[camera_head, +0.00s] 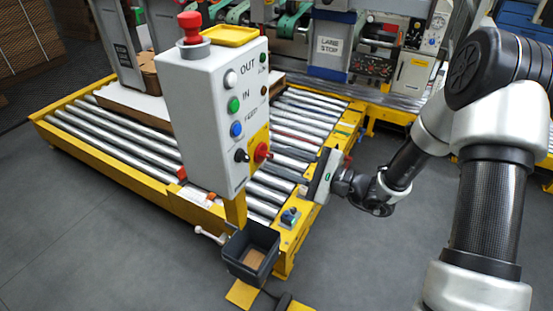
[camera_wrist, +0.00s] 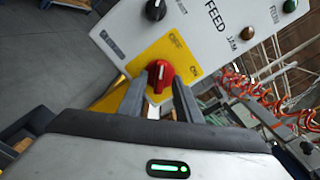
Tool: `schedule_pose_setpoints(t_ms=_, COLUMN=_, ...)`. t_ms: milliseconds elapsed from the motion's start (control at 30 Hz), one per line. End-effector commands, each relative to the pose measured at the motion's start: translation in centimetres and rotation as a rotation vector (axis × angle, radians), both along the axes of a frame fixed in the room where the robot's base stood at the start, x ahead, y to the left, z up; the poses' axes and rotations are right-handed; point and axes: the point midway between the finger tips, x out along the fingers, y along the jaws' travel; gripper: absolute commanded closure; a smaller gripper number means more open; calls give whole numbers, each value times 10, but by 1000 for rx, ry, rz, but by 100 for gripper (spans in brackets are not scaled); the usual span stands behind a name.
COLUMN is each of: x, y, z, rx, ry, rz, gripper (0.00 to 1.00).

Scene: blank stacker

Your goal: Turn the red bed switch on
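The red bed switch (camera_head: 262,152) is a rotary knob on a yellow plate, low on the right of the grey control box (camera_head: 195,110). In the wrist view the red switch (camera_wrist: 160,75) shows in front of me, with OFF and ON printed on the yellow plate (camera_wrist: 176,50). I cannot tell surely which mark the knob points to. My gripper (camera_head: 280,164) reaches in from the right, close to the switch. In the wrist view its two fingers (camera_wrist: 159,88) are apart, one on each side of the knob's lower end. Contact cannot be made out.
A black selector knob (camera_head: 241,155) sits beside the switch. Green and blue buttons and a red mushroom button (camera_head: 191,27) are on the same box. A dark bin (camera_head: 251,252) hangs below. The roller conveyor (camera_head: 285,125) lies behind. Grey floor is open at front left.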

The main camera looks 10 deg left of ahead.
Motion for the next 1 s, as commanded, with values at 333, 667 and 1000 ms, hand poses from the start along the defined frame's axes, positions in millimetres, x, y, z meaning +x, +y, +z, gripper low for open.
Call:
schedule_pose_setpoints(t_ms=333, x=3, y=8, z=0, rx=1, ry=0, rz=1, gripper=69)
schedule_pose_setpoints(t_ms=667, x=3, y=8, z=0, rx=1, ry=0, rz=1, gripper=100)
schedule_pose_setpoints(t_ms=1000, x=3, y=7, z=2, rx=20, ry=55, rz=-1, gripper=100)
